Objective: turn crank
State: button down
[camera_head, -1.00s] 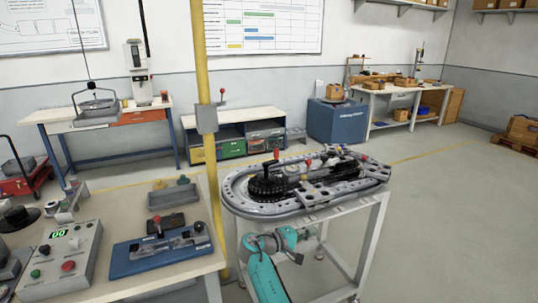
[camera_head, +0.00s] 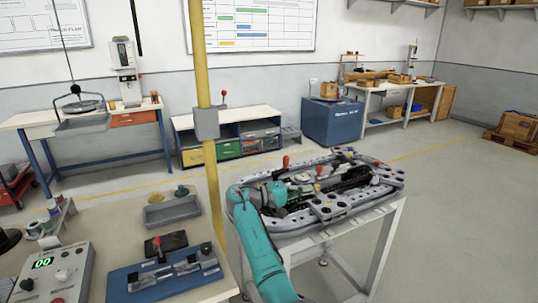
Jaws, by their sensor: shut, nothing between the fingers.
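The ring track (camera_head: 330,208), a grey oval unit with dark inner parts, stands on a white-framed stand right of the yellow post. An upright red-tipped handle (camera_head: 285,161), which looks like the crank, rises from its left part. My teal arm reaches up over the track's left end and hides the dark round gear under the handle. My gripper (camera_head: 299,191) is small and dark at the arm's end, low over the track and just in front of the handle. It is shut and empty. Whether it touches the handle cannot be told.
A smaller red knob (camera_head: 319,171) stands on the track, right of the crank. The yellow post (camera_head: 205,120) rises left of the track. A bench (camera_head: 110,225) with a control box (camera_head: 55,272) and a blue fixture (camera_head: 165,276) fills the lower left.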

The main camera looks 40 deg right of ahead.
aim_at(275, 174)
jog(key=i, duration=1)
